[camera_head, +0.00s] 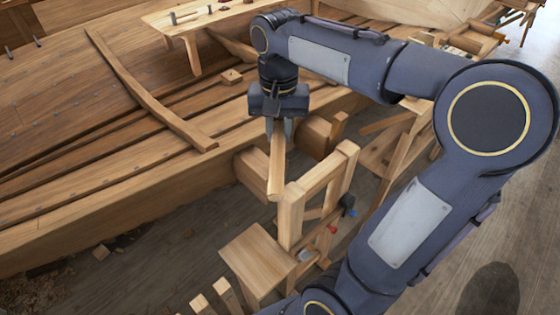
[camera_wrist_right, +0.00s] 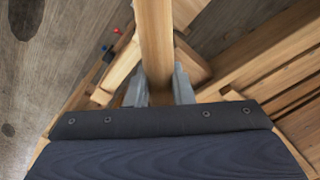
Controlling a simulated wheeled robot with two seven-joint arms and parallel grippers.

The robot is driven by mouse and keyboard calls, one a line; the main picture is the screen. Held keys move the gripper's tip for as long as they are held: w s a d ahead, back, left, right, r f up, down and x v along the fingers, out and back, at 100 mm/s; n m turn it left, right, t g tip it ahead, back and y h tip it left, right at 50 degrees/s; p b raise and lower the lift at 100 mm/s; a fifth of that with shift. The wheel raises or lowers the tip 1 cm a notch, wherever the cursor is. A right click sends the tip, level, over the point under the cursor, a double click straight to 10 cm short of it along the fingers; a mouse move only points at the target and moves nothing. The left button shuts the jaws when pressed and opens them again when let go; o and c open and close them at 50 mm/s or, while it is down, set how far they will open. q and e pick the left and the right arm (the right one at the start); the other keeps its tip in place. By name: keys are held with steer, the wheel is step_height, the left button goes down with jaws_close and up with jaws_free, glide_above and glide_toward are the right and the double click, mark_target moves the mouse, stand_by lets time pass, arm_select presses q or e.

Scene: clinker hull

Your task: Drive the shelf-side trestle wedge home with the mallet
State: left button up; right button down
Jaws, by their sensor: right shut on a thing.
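My right gripper (camera_head: 280,128) points down beside the hull and is shut on a pale wooden bar (camera_head: 276,172), which looks like the mallet's handle. The bar hangs below the fingers, its lower end by a wooden trestle-like frame (camera_head: 291,215). In the right wrist view the bar (camera_wrist_right: 155,35) passes between the two grey fingertips (camera_wrist_right: 159,88). I cannot make out a mallet head for certain. Square timber ends (camera_head: 250,172) show behind the gripper, with a small upright piece (camera_head: 340,125) at their right. I cannot tell whether that is the wedge. My left gripper is out of view.
The planked hull (camera_head: 110,190) fills the left, with a curved strip (camera_head: 140,85) and a small block (camera_head: 231,77) on it. A bench (camera_head: 205,20) stands behind. A wooden box (camera_head: 258,256) and several upright pegs (camera_head: 222,292) are in front. Bare floor (camera_head: 490,240) lies right.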

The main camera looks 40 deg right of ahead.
steer(key=shift+w+d+f, duration=0.1)
steer(key=shift+w+f, duration=0.05)
steer(key=shift+w, duration=0.1)
steer(key=shift+s, duration=0.1)
stand_by(0.5)
step_height(320, 180, down, 12)
steer(key=r, duration=0.1)
step_height(320, 180, up, 12)
steer(key=shift+f, duration=0.2)
steer(key=shift+s+f, duration=0.2)
steer(key=shift+s, duration=0.05)
steer(key=shift+w+f, duration=0.1)
steer(key=shift+w, duration=0.2)
steer(key=shift+s, duration=0.1)
